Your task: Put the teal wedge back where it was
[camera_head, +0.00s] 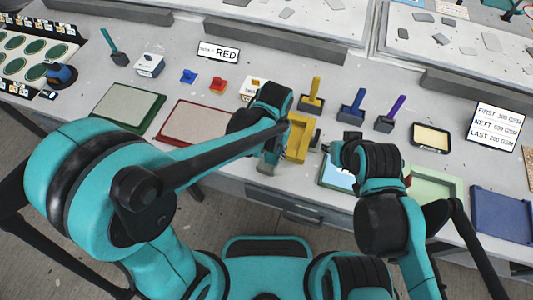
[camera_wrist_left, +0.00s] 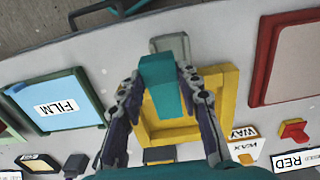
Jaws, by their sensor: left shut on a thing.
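The teal wedge (camera_wrist_left: 162,88) is between the fingers of my left gripper (camera_wrist_left: 161,82) in the left wrist view. The gripper is shut on it and holds it over the yellow square frame (camera_wrist_left: 226,92), close to a small grey block (camera_wrist_left: 172,44). I cannot tell if the wedge touches anything below. In the head view my left gripper (camera_head: 270,150) is at the left side of the yellow frame (camera_head: 300,140), and the wedge is mostly hidden there. My right gripper (camera_head: 329,149) is right of the yellow frame; its finger opening is not clear.
A red frame (camera_head: 165,136) and a green frame (camera_head: 97,107) lie to the left. A FILM tray (camera_wrist_left: 60,103) shows in the wrist view. Yellow, blue and purple handled tools (camera_head: 352,108) stand behind. A RED sign (camera_head: 219,52) stands at the back.

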